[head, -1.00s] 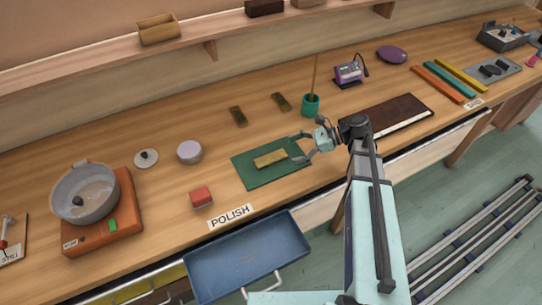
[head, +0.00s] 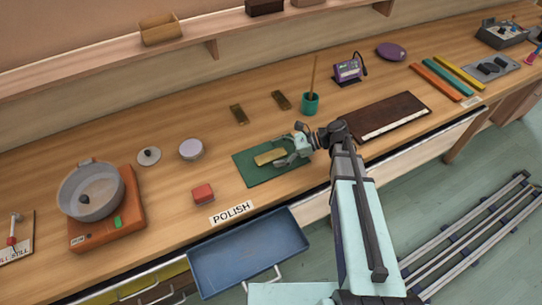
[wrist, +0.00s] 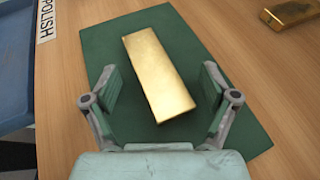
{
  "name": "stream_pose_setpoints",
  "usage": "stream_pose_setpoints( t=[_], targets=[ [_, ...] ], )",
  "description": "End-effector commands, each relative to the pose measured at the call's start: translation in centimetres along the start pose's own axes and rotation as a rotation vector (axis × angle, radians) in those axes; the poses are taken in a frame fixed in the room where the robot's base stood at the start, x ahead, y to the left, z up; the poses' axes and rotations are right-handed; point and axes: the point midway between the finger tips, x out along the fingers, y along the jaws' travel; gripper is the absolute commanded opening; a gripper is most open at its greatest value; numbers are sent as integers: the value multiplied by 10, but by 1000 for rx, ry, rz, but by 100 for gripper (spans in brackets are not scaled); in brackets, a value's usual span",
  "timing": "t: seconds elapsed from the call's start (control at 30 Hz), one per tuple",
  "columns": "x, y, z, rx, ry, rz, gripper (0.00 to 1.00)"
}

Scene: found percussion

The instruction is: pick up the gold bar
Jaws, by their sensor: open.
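The gold bar (head: 270,157) lies flat on a dark green mat (head: 248,171) on the workbench. In the wrist view the gold bar (wrist: 159,75) runs lengthwise, slightly tilted, with its near end between the fingers. My gripper (head: 283,155) is at the bar's right end in the head view. The wrist view shows my gripper (wrist: 160,85) open, one finger on each side of the bar, with a gap on both sides and neither touching it. The green mat (wrist: 213,58) spreads under both.
Two darker brass-coloured bars (head: 239,114) and (head: 281,100) lie behind the mat. A red block (head: 203,194), a round tin (head: 191,149) and a green cup with a stick (head: 310,103) stand around it. A blue tray (head: 247,252) sits below the front edge.

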Motion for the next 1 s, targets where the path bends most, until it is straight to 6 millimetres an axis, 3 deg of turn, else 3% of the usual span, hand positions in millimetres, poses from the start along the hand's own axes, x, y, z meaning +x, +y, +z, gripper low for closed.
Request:
stream_pose_setpoints(
  t=[0.03, 0.2, 0.77, 1.0],
  targets=[
    [0, 0, 0, 0, 0, 0, 60],
    [0, 0, 0, 1, 1, 1, 0],
    [0, 2, -1, 5, 3, 3, 0],
    [-4, 1, 10, 2, 1, 1, 0]
  ],
)
